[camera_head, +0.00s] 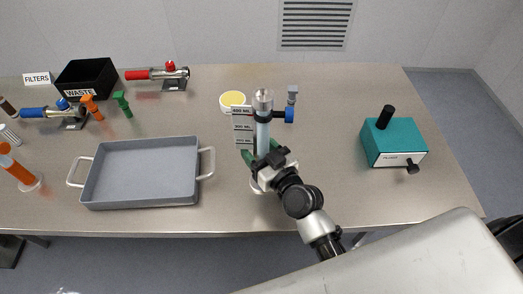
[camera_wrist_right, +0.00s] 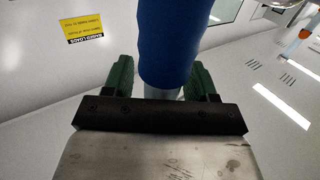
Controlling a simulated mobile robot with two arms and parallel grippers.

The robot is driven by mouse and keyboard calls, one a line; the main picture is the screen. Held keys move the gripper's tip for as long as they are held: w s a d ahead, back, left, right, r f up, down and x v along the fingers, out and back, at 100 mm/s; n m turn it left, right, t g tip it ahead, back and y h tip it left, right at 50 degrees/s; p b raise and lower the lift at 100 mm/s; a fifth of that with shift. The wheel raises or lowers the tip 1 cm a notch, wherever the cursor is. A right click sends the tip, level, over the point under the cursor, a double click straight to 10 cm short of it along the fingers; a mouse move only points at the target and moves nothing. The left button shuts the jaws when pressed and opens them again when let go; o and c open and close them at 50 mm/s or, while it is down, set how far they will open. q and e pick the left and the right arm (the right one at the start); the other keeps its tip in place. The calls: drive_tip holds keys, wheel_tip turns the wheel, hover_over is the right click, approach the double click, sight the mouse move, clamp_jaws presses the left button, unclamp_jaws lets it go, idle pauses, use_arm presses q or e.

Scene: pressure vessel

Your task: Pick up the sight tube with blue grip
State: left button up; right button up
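A clear upright sight tube (camera_head: 262,138) stands on the table right of centre, beside a column of white volume labels (camera_head: 242,126). It has a metal top and a blue fitting (camera_head: 289,115) on its right side. In the right wrist view a thick blue grip (camera_wrist_right: 172,40) rises between my fingers, with a pale narrower section below it. My right gripper (camera_head: 262,154) is at the tube's lower part, its green fingers spread on either side. In the wrist view the gripper (camera_wrist_right: 163,80) looks open around it; contact cannot be told. My left gripper is out of view.
A grey tray (camera_head: 145,172) lies left of the tube. A yellow-topped dish (camera_head: 232,99) sits just behind it. A teal box (camera_head: 393,141) stands to the right. A black waste bin (camera_head: 86,78), red-handled tool (camera_head: 160,74) and blue-handled tool (camera_head: 48,112) are at the back left.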

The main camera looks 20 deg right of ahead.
drive_tip(key=c, duration=0.5)
clamp_jaws()
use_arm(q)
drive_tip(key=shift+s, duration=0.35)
use_arm(e)
drive_tip(key=shift+r, duration=0.15)
